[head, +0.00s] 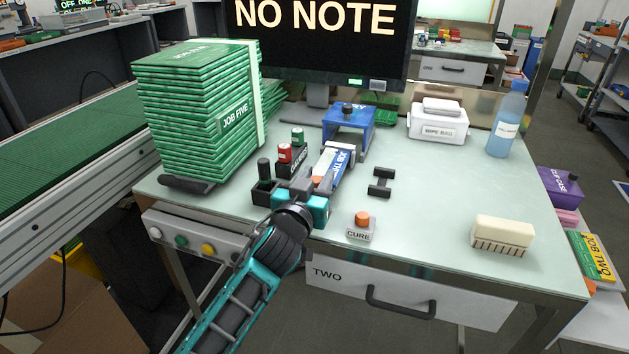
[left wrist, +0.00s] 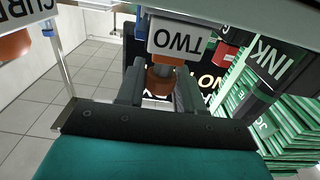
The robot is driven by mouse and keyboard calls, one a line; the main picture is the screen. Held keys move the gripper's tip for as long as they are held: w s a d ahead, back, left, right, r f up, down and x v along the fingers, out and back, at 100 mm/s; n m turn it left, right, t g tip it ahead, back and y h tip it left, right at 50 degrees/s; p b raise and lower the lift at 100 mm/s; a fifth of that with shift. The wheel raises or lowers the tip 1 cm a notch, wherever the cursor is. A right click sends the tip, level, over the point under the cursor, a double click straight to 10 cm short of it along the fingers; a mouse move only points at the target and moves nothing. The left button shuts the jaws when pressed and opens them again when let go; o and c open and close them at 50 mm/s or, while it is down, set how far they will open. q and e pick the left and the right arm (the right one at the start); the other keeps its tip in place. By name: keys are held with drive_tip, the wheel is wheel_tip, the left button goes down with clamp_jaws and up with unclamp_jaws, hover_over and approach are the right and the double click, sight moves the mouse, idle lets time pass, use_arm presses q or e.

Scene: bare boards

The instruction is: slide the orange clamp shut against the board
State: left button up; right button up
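The blue and white board (head: 337,163), with a partly covered label, lies on the bench in front of a blue stand. The orange clamp (head: 318,180) shows as a small orange piece by the board's near end. My left gripper (head: 307,186) reaches in over that end and hides much of it. In the left wrist view the orange clamp (left wrist: 161,79) fills the gap between the dark fingers, in front of a white label reading TWO (left wrist: 180,40). The fingers look shut on it. How far the clamp is from the board is hidden. My right gripper is out of view.
A dark ink rack (head: 293,160) and a tall stack of green boards (head: 195,115) stand left. Right are a dark bracket (head: 381,182), the CURE button (head: 361,226), a brush (head: 503,234) and a wipe box (head: 438,122). The bench's right middle is clear.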

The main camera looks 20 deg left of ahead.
use_arm(q)
drive_tip(key=shift+o, duration=1.4)
drive_tip(key=shift+w, duration=0.3)
drive_tip(key=shift+o, duration=0.2)
drive_tip(key=shift+s, duration=0.1)
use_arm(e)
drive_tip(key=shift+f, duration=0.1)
use_arm(q)
drive_tip(key=s, duration=1.3)
drive_tip(key=shift+a+p, duration=0.2)
drive_tip(key=shift+p, duration=0.2)
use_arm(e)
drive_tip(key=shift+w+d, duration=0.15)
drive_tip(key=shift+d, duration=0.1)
use_arm(q)
drive_tip(key=s+a+f+m+g+h+p, duration=0.1)
drive_tip(key=s+f+g+p, duration=0.5)
drive_tip(key=s+f, duration=0.8)
wheel_tip(320, 180, down, 2)
drive_tip(key=shift+a+f+m+g+p, duration=0.15)
drive_tip(key=shift+m+g+p, duration=0.25)
drive_tip(key=shift+m+g, duration=0.2)
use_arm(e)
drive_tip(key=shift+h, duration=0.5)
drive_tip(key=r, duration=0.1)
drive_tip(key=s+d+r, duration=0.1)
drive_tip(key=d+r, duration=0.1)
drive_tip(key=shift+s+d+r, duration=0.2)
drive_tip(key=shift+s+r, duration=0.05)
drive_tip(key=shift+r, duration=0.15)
